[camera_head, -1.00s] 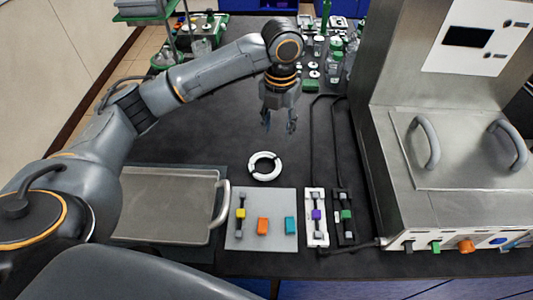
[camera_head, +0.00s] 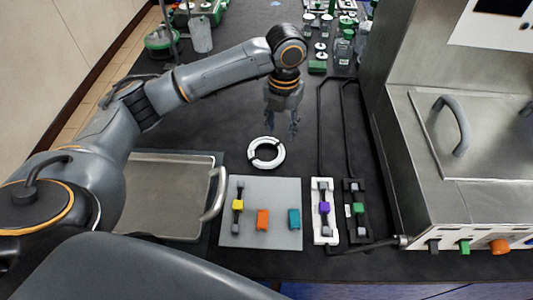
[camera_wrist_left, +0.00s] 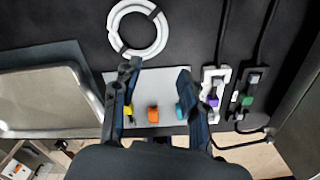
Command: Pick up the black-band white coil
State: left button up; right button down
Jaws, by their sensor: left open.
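The white coil (camera_head: 266,153) with black bands lies flat on the dark bench, beyond the grey mat. It also shows at the top of the left wrist view (camera_wrist_left: 138,29), just past my fingertips. My left gripper (camera_head: 283,128) is open and empty, pointing down above the bench, a little beyond and right of the coil in the head view. In the left wrist view its two fingers (camera_wrist_left: 157,72) stand apart with nothing between them. My right gripper is not in view.
A grey mat (camera_head: 270,238) holds yellow, orange and teal pieces. A metal tray (camera_head: 165,190) lies to the left. White (camera_head: 324,232) and black (camera_head: 362,225) holders with cables stand right, beside a large steel unit (camera_head: 450,200). Glassware stands at the back.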

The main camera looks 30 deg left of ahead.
pick_arm(q)
send_over(279, 155)
jog(key=f, duration=0.6)
jog(key=shift+s+d+f+p, duration=0.1)
jog(key=shift+s+d+p, duration=0.1)
jog(key=shift+s+p, duration=0.15)
jog(key=f, duration=0.1)
jog(key=f+p, duration=0.1)
jog(key=f, duration=0.2)
jog(key=shift+w+a, duration=0.1)
jog(key=shift+w, duration=0.25)
jog(key=shift+f, duration=0.6)
grip_shut()
